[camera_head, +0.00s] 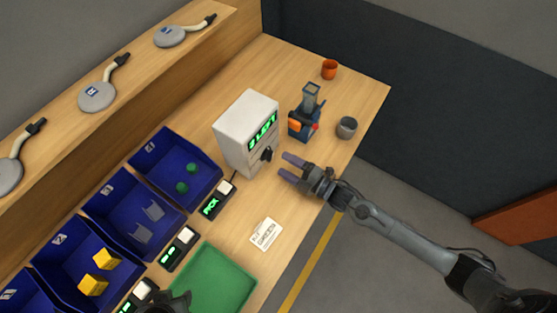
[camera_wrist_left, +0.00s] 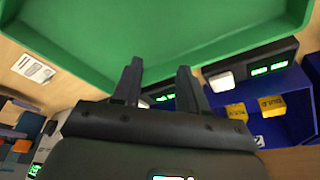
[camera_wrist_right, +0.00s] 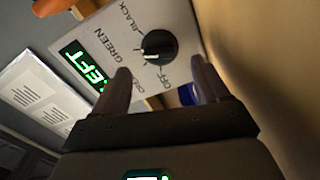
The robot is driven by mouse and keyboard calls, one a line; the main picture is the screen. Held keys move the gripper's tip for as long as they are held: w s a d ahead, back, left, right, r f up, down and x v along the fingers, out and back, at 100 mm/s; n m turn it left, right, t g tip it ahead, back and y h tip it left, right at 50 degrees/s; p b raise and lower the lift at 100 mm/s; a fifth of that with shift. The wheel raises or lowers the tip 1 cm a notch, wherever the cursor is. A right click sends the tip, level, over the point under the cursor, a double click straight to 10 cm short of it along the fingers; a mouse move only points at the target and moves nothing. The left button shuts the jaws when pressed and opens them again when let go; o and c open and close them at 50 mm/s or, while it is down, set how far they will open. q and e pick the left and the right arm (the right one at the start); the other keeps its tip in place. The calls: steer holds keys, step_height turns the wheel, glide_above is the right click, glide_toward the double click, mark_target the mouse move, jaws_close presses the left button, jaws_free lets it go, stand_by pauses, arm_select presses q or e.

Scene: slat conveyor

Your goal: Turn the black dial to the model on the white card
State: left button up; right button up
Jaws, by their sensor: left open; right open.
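The black dial (camera_head: 267,154) is on the front of a pale grey box (camera_head: 240,128) with a lit green display. In the right wrist view the dial (camera_wrist_right: 159,46) shows with labels around it, among them BLACK, GREEN and OFF; one label is partly hidden by a finger. The dial's white mark seems to point to lower left. My right gripper (camera_head: 287,167) is open, just in front of the dial, and apart from it. The white card (camera_head: 266,233) lies flat on the table; its print is too small to read. My left gripper (camera_wrist_left: 158,72) is open and empty near the green tray.
The green tray (camera_head: 243,282) lies at the front. Blue bins (camera_head: 143,168) line the left side, with small lit displays beside them. A blue device (camera_head: 302,122), a grey cup (camera_head: 347,128) and an orange cup (camera_head: 329,69) stand beyond the box. Table around the card is clear.

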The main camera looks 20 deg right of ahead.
arm_select(q)
steer(key=shift+f, duration=0.1)
arm_select(e)
steer(key=v, duration=0.5)
arm_select(q)
steer(key=shift+a, duration=0.15)
arm_select(e)
steer(key=shift+s+d, duration=0.25)
steer(key=shift+s, duration=0.15)
